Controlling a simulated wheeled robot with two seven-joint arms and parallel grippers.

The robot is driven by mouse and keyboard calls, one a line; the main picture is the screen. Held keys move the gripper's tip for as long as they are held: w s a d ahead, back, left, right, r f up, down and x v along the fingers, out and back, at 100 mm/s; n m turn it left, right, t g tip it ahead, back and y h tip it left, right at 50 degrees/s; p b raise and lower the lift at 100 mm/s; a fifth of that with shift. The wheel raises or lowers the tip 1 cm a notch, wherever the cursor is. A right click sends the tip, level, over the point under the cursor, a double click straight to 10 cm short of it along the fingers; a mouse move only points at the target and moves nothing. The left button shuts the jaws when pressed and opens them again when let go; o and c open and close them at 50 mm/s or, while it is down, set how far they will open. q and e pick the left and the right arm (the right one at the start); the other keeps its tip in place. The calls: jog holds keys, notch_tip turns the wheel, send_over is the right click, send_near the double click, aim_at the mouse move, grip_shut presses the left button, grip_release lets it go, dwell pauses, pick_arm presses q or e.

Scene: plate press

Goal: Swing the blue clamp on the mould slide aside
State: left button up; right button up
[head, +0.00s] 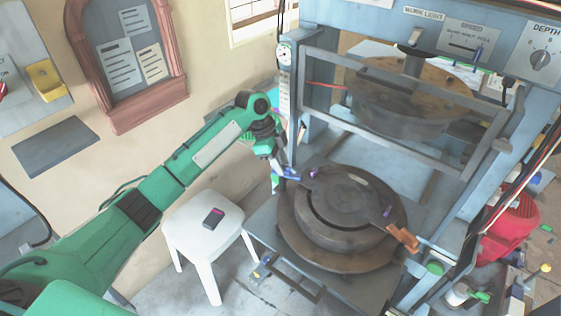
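The blue clamp (291,174) is a small handle at the left rim of the mould slide, beside the round dark mould (345,205). My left gripper (279,172) reaches down from the upper left, right at the outer end of the blue clamp. Its fingers are small and partly overlap the clamp, so I cannot tell whether they are open or shut on it. An orange-brown clamp (403,238) sits at the mould's right front rim. The mould slide (262,232) lies under the mould, in front of the press. My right gripper is not in view.
The press frame with a barred guard (400,95) stands above and behind the mould. A red motor (512,225) is at the right. Open floor shows between stool and slide.

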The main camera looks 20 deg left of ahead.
pick_arm(q)
jog(key=c, duration=0.3)
grip_shut()
jog(key=shift+r+n+p, duration=0.2)
jog(key=shift+n+p, duration=0.2)
jog(key=shift+p, duration=0.4)
jog(key=n+t+y+p, duration=0.1)
jog(key=n+p, duration=0.3)
jog(key=p, duration=0.1)
jog(key=n+t+p, duration=0.1)
jog(key=n+p, duration=0.3)
jog(key=p, duration=0.2)
jog(key=n+t+y+p, duration=0.1)
jog(key=n+t+p, duration=0.1)
jog(key=n+p, duration=0.3)
jog(key=shift+s+d+r+y, duration=0.15)
jog(key=shift+s+d+y, duration=0.1)
jog(key=shift+d+y, duration=0.05)
jog(key=shift+n+t+y+p, duration=0.3)
jog(key=shift+n+y+p, duration=0.2)
jog(key=shift+n+p, duration=0.65)
jog(key=shift+f+n+y+p, duration=0.2)
jog(key=shift+n+y+p, duration=0.2)
jog(key=shift+n+p, duration=0.45)
jog(key=o, duration=0.6)
grip_release()
jog(key=shift+f, duration=0.1)
